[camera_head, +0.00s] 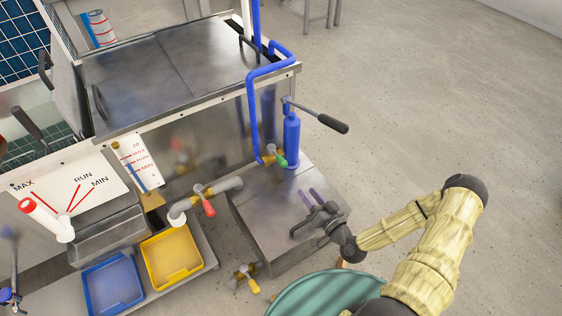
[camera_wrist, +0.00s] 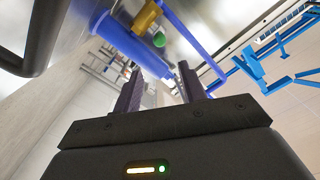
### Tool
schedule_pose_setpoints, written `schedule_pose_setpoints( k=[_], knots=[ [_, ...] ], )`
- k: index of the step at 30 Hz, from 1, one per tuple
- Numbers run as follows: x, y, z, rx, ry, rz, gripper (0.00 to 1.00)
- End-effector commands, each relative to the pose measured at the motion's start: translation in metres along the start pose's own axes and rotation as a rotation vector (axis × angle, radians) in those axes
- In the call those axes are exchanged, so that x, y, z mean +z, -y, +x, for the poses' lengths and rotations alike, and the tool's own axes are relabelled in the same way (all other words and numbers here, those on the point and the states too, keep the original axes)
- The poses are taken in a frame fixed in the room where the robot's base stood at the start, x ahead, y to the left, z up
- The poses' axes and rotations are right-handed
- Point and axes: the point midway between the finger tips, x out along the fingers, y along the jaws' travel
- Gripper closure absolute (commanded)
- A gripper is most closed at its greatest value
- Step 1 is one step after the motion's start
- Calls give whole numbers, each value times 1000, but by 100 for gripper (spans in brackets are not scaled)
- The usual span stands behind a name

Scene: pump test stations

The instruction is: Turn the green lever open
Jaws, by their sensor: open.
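The green lever (camera_head: 281,161) is small and sits on a brass valve (camera_head: 269,159) at the foot of the blue hand pump (camera_head: 291,138). In the wrist view the green lever (camera_wrist: 159,39) shows its rounded end beside the brass valve (camera_wrist: 146,16), above and beyond my fingertips. My gripper (camera_head: 308,196) is over the metal box top, to the front right of the lever. Its two purple fingers (camera_wrist: 160,78) are apart with nothing between them, and they do not touch the lever.
The pump's black-gripped handle (camera_head: 333,124) sticks out to the right. A blue pipe (camera_head: 252,110) runs down beside the valve. A red lever (camera_head: 208,207) and a yellow lever (camera_head: 253,285) are on other valves. Blue (camera_head: 140,296) and yellow (camera_head: 203,262) trays stand at the left.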

Motion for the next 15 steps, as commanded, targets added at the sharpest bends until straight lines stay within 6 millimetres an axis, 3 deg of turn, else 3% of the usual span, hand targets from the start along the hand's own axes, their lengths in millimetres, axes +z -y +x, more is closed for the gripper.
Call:
schedule_pose_setpoints(
  k=[8,15],
  knots=[
    [1,-1,12,-1,1,-2,59],
    [3,-1,50,-3,2,-3,59]
  ],
)
